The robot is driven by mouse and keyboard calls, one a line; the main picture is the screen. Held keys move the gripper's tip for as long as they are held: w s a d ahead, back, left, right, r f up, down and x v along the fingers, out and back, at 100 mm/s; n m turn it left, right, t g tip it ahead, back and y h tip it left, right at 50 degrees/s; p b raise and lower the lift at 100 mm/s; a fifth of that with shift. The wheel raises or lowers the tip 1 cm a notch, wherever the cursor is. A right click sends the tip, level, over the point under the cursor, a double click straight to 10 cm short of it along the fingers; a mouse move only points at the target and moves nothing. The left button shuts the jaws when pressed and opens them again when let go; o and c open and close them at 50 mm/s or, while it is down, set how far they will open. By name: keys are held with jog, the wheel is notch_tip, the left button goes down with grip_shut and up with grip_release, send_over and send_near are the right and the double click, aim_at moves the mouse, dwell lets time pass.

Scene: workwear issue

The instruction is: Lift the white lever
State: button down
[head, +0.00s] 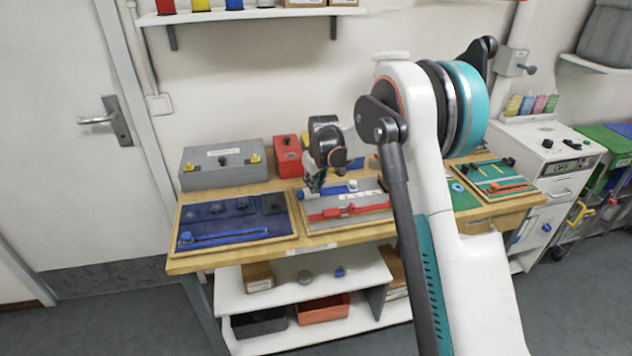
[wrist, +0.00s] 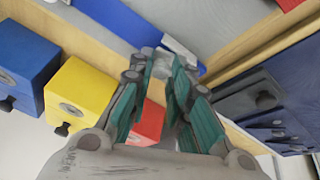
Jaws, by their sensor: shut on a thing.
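The white lever (head: 370,194) lies on a grey panel (head: 384,214) on the wooden workbench, between a blue lever (head: 334,190) and a red lever (head: 350,210). In the wrist view, part of the white lever (wrist: 182,47) shows beside the blue lever (wrist: 128,24). My gripper (head: 314,187) is low over the left end of the panel. In the wrist view, its fingertips (wrist: 163,62) are close together around a small pale piece, which looks like the white lever's end. The fingers hide much of this contact.
A dark blue panel (head: 222,211) with its own blue lever lies left of the grey panel. A grey box (head: 208,174) and a red box (head: 288,157) stand behind. In the wrist view, a yellow box (wrist: 85,93) and a blue box (wrist: 22,60) stand near the fingers.

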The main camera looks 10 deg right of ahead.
aim_at(299, 195)
jog(key=h, duration=0.1)
jog(key=a+h, duration=0.1)
jog(key=shift+a+r+n+h, duration=0.25)
jog(key=shift+r+n+h, duration=0.05)
jog(key=a+h, duration=0.2)
jog(key=h, duration=0.1)
jog(key=shift+n, duration=0.3)
jog(key=h+b, duration=0.1)
jog(key=a+h+b, duration=0.1)
jog(key=h, duration=0.1)
jog(key=shift+a+f+n+h, duration=0.3)
jog(key=shift+a+f+n+t+h+b, duration=0.2)
jog(key=shift+a+h+b, duration=0.15)
jog(key=shift+h+b, duration=0.4)
jog(key=shift+a+f+n+t+h+b, duration=0.2)
jog(key=shift+a+h+b, duration=0.2)
jog(key=shift+h, duration=0.55)
jog(key=shift+r, duration=0.1)
jog(key=c, duration=1.5)
grip_release()
jog(key=shift+o, duration=0.2)
